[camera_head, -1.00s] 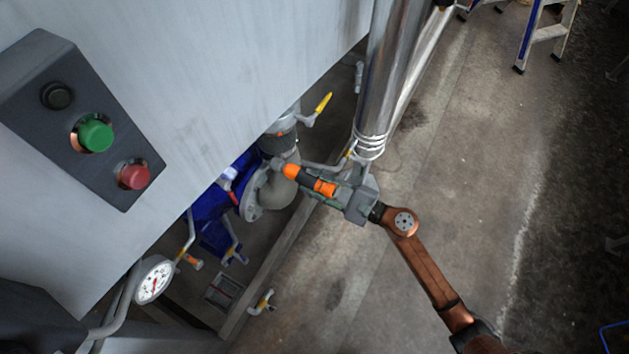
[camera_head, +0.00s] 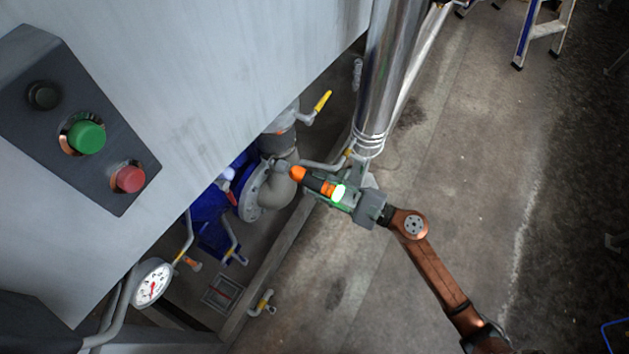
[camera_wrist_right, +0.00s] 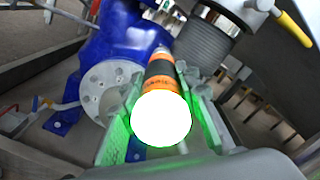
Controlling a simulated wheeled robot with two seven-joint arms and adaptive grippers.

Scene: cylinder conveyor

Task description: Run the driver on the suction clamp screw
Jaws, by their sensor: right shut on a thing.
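The driver (camera_head: 318,183) is orange and black, and its rear end glows white and green. My right gripper (camera_head: 325,187) is shut around its body, and the driver's orange front points left toward the grey elbow pipe (camera_head: 280,188) under the machine. In the right wrist view the driver (camera_wrist_right: 163,70) lies between the gripper's fingers (camera_wrist_right: 162,95), its bright end nearest the camera. Its front is close to a ribbed grey hose (camera_wrist_right: 205,50). The clamp screw cannot be made out, and whether the driver touches it cannot be told. My left gripper is not in view.
A blue pump body (camera_head: 208,212) sits left of the elbow pipe. A yellow-handled valve (camera_head: 321,102) is above, and a shiny steel column (camera_head: 388,75) rises close behind the gripper. A grey button panel (camera_head: 75,120) is at left.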

